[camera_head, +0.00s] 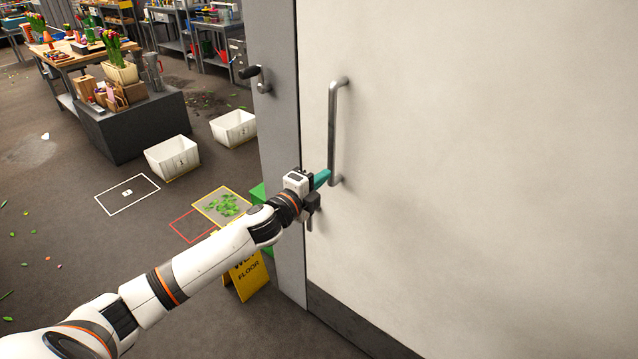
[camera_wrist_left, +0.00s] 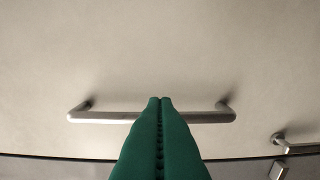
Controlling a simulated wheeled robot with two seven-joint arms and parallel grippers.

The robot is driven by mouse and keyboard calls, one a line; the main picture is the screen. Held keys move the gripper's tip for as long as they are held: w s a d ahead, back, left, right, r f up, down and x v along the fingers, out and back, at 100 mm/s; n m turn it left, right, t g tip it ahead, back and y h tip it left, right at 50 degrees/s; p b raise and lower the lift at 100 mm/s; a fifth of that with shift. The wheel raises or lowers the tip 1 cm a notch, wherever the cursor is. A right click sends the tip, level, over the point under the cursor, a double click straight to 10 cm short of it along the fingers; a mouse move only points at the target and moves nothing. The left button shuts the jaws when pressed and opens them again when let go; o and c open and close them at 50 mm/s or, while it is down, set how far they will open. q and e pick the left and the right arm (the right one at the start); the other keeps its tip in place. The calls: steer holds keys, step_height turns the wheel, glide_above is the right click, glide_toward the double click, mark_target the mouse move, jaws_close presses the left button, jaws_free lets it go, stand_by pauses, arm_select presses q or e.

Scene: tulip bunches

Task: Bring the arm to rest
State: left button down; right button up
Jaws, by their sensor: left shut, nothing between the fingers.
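My left arm reaches from the lower left of the head view to a large white door (camera_head: 480,180). My left gripper (camera_head: 322,179), with green fingers, is beside the lower end of the door's vertical metal handle (camera_head: 334,130). In the left wrist view the green fingers (camera_wrist_left: 160,100) are pressed together with nothing between them. They overlap the middle of the handle (camera_wrist_left: 90,117) in that picture, and I cannot tell whether they touch it. My right gripper is in neither view.
A yellow wet-floor sign (camera_head: 246,278) stands below my left forearm. Two white bins (camera_head: 172,158) (camera_head: 234,128) and a dark grey cabinet (camera_head: 135,130) with tulips stand farther back. A dark lever (camera_head: 250,72) is on the grey frame. Floor at lower left is mostly open, with scattered leaves.

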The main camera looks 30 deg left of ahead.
arm_select(q)
steer(key=s+a+f+n+g+y, duration=0.2)
steer(key=s+f+n+g, duration=0.15)
steer(key=f, duration=0.95)
steer(key=s+a+f+n+g+y, duration=0.1)
steer(key=s+a+f+n+g, duration=0.2)
steer(key=f, duration=1)
steer(key=s+d+f+n+g, duration=0.2)
steer(key=s+f+n, duration=0.2)
steer(key=s+f, duration=0.9)
steer(key=s+d+f+n+g, duration=0.2)
steer(key=s+f, duration=0.5)
steer(key=s, duration=0.5)
steer(key=s+d+f+n+g, duration=0.2)
steer(key=s+d+f, duration=0.3)
steer(key=s, duration=0.7)
steer(key=s+d+f+n+g, duration=0.3)
steer(key=s+f, duration=0.6)
steer(key=s, duration=0.3)
steer(key=shift+d+g, duration=0.2)
steer(key=shift+g, duration=0.45)
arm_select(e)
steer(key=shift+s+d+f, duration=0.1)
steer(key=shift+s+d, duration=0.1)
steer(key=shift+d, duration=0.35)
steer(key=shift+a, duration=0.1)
